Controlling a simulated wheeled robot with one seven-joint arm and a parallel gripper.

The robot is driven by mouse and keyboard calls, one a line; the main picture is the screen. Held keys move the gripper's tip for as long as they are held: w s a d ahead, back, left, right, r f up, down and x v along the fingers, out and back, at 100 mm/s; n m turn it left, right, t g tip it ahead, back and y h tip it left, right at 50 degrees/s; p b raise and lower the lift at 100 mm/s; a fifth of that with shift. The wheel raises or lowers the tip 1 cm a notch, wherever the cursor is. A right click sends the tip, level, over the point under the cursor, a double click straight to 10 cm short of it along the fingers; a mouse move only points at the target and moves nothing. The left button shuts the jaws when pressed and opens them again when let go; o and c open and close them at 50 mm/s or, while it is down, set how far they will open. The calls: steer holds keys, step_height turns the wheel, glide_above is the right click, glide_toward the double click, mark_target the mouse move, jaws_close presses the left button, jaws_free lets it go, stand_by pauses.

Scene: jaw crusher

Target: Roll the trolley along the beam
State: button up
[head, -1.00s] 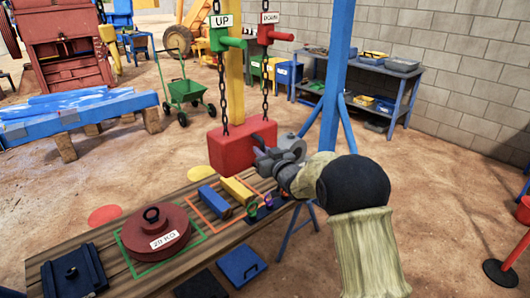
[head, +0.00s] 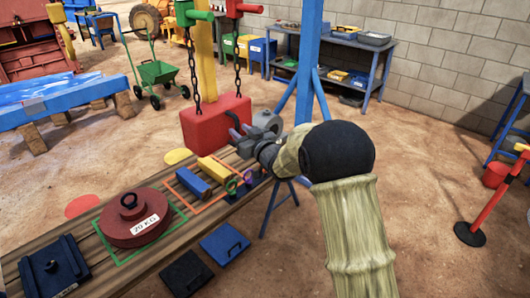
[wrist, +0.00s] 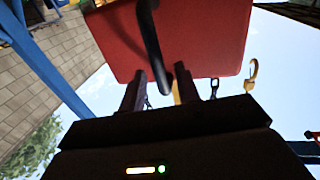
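No beam or trolley can be made out clearly overhead. In the wrist view the red block (wrist: 195,40) fills the top, and its black bar handle (wrist: 151,40) reaches down toward my gripper (wrist: 160,88). The fingers are apart, with the handle's lower end between them in the picture; I cannot tell whether they touch it. In the head view my gripper (head: 240,133) is right beside the block.
The plank bench (head: 60,222) holds a red 20 KG weight (head: 135,220), a dark blue block (head: 52,265), and blue and yellow bars. A blue post (head: 311,60) stands just behind my gripper. A red barrier post (head: 490,195) stands right. Open dirt floor lies between.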

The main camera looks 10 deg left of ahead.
steer(key=b+v, duration=0.2)
steer(key=v, duration=1.2)
steer(key=shift+s+d, duration=0.25)
